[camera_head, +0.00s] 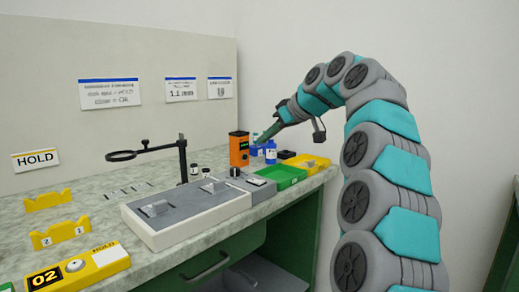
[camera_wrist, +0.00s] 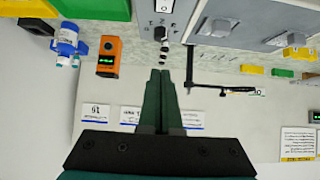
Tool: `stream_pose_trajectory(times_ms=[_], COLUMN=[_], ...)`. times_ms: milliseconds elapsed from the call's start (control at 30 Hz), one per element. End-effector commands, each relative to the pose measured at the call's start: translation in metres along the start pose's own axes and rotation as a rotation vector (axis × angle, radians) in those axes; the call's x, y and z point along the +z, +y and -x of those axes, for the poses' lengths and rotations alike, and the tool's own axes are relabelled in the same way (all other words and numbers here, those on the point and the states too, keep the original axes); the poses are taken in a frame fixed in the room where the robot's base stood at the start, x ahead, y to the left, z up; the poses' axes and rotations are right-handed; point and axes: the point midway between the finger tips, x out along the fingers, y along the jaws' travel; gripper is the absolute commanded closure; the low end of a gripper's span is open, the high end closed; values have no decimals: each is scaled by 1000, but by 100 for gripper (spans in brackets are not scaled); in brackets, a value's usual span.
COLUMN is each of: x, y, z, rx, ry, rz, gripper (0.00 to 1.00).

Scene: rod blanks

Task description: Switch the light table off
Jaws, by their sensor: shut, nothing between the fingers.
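A long bench unit (camera_head: 190,228) with a white body and grey top stands on the bench in the head view. I cannot tell for certain which part is the light table, and no glow shows. At its right end are a black knob (camera_head: 235,172) and a white rocker switch (camera_head: 257,181). In the wrist view the knob (camera_wrist: 157,33) has number marks, and the switch (camera_wrist: 166,5) is cut by the top edge. My gripper (camera_head: 262,139) is shut and empty, raised behind the unit's right end. Its fingertips (camera_wrist: 160,71) are apart from the knob and switch.
An orange meter (camera_head: 238,149), blue bottle (camera_head: 270,152) and green tray (camera_head: 283,175) stand near my gripper. A magnifier on a black stand (camera_head: 182,158) rises behind the unit. Yellow holders (camera_head: 60,233) and a yellow box (camera_head: 76,268) are at left.

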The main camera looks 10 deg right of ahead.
Motion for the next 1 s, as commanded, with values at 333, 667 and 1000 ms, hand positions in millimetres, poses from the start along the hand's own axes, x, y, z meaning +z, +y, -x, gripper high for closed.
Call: stream_pose_trajectory(times_ms=[333, 667, 1000], x=[-4, -3, 43], y=[0, -2, -71], z=[15, 15, 0], rx=[-1, -4, -82], ry=[-1, -4, -157], rz=[1, -2, -104], gripper=[100, 100, 100])
